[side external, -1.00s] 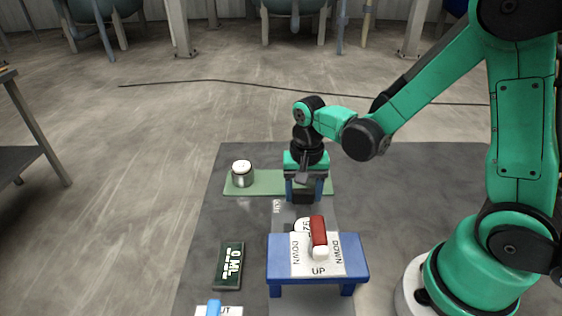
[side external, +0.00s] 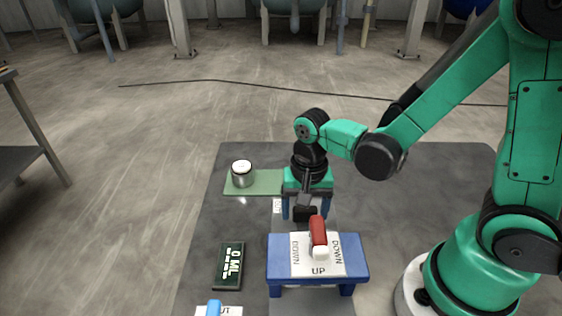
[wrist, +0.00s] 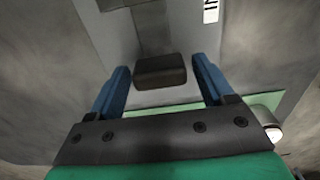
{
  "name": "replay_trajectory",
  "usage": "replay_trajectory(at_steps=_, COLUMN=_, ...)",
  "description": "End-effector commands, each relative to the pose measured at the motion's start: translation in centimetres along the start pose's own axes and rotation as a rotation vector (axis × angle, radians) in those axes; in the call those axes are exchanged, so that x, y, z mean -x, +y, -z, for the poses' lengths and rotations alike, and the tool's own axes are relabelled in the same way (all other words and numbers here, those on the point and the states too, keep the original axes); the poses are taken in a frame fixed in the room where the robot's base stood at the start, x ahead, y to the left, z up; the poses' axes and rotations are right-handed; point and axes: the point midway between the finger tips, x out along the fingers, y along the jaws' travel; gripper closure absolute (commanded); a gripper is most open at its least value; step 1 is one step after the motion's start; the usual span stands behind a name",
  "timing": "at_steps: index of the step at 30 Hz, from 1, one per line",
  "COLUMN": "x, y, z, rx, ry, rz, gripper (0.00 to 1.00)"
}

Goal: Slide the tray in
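My gripper (side external: 303,217) points down just behind the blue press stand (side external: 275,256). It also shows in the wrist view (wrist: 162,82). Its two blue fingers are apart, one on each side of a dark block (wrist: 160,71), which looks like the tray's handle. Gaps show between the block and both fingers in the wrist view. The block also shows between the fingers in the side view (side external: 305,213). The tray body is mostly hidden by the gripper and the stand. A red lever with a white end (side external: 318,235) lies on the stand's top, on a label reading DOWN and UP.
A green board (side external: 255,189) carries a metal cup (side external: 242,173) at the back left. A dark "0 ML" display (side external: 228,264) lies left of the stand. A blue switch (side external: 213,308) is at the front edge.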

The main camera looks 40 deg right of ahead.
Motion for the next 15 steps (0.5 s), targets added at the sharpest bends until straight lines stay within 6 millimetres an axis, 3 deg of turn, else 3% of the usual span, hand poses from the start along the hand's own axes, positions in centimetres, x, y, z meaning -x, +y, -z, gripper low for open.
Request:
replay_trajectory(at_steps=10, x=0.0, y=0.0, z=0.0, rx=-0.001, ry=0.0, rz=-0.002, gripper=0.11)
replay_trajectory(at_steps=15, x=1.0, y=0.0, z=0.1, rx=-0.001, ry=0.0, rz=-0.002, gripper=0.11)
